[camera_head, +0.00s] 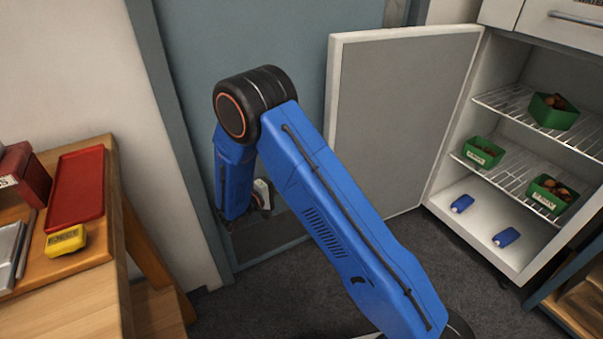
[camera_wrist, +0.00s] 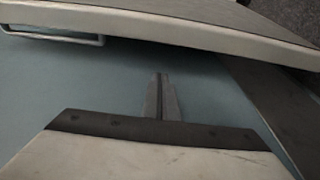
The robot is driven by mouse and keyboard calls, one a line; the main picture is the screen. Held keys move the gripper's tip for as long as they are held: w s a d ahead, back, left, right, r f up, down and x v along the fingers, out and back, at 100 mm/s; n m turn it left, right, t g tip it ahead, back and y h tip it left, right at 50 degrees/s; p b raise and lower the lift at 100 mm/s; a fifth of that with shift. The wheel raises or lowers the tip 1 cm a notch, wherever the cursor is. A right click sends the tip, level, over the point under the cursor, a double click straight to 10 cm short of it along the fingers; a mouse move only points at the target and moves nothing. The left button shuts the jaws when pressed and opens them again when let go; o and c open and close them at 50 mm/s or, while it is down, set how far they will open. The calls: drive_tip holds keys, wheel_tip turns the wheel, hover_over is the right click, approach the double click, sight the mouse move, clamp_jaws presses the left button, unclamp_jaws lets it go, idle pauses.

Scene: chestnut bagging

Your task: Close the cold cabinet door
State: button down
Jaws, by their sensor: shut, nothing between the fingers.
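The cold cabinet (camera_head: 432,207) stands at the right in the head view, with its door (camera_head: 400,115) swung wide open to the left. The door's grey inner panel and pale rim face the camera. My gripper is low and left of the door's free edge, mostly hidden behind my blue arm. In the wrist view my gripper (camera_wrist: 161,82) is shut and empty, its fingers together. The pale door edge (camera_wrist: 180,32) crosses above the fingertips, and I see no contact. A metal handle (camera_wrist: 60,36) shows under that edge at the upper left.
Inside the cabinet, green punnets (camera_head: 483,152) sit on wire shelves, and blue packs (camera_head: 507,237) lie on its floor. A blue-grey room door (camera_head: 290,40) stands behind my arm. A wooden table (camera_head: 75,300) with a red tray (camera_head: 77,188) is at left.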

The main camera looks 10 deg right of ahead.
drive_tip(key=w+x, duration=0.1)
drive_tip(key=x, duration=0.9)
drive_tip(key=shift+s+d+f, duration=0.1)
drive_tip(key=shift+s+d, duration=0.05)
drive_tip(key=shift+s, duration=2.1)
